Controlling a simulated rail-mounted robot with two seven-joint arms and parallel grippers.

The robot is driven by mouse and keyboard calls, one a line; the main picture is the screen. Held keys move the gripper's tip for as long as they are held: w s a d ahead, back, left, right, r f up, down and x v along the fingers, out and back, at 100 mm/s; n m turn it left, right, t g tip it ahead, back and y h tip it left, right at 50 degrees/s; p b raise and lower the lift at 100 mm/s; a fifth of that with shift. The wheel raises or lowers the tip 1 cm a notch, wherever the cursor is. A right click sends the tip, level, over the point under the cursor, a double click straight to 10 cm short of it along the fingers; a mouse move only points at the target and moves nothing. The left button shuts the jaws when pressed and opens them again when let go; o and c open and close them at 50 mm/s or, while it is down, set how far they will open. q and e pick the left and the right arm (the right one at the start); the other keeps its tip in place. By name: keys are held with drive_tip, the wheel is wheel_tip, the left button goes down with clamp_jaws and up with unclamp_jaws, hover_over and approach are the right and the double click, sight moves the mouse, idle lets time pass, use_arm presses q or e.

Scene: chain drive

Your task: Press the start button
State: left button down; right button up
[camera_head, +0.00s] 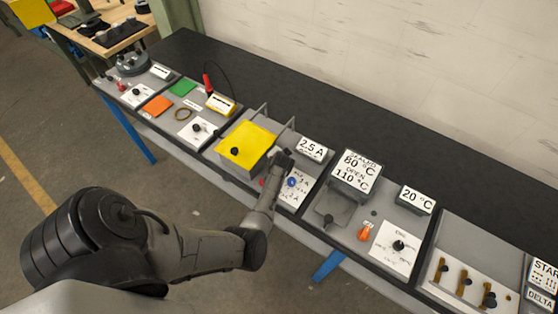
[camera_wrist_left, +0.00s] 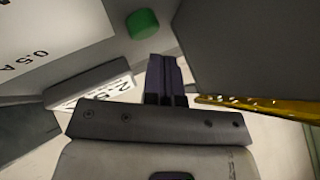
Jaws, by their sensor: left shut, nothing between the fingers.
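A round green button (camera_wrist_left: 142,24) stands on a grey panel at the top of the left wrist view. No label shows on it. In the head view I cannot see this button; my left arm covers part of that panel. My left gripper (camera_wrist_left: 163,62) is shut and empty, with its dark fingertips just below the button in the picture and apart from it. In the head view the end of my left arm (camera_head: 283,160) is over the station between the yellow cover and the 2.5 A display. My right gripper is in neither view.
A yellow cover (camera_head: 246,143) with a black knob lies left of the arm. The 2.5 A display (camera_head: 312,149) and a blue knob (camera_head: 292,182) are to its right. An 80/110 °C sign (camera_head: 357,172) stands further right. The dark bench top (camera_head: 330,120) behind is clear.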

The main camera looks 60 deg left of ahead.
use_arm(q)
drive_tip(key=shift+f, duration=0.15)
idle(0.5)
drive_tip(key=shift+f+b, duration=0.35)
idle(0.5)
drive_tip(key=shift+f+b, duration=0.45)
drive_tip(key=shift+f, duration=0.05)
drive_tip(key=shift+r, duration=0.1)
idle(0.6)
drive_tip(key=shift+r+p, duration=0.9)
drive_tip(key=shift+p, duration=0.1)
drive_tip(key=shift+r, duration=0.1)
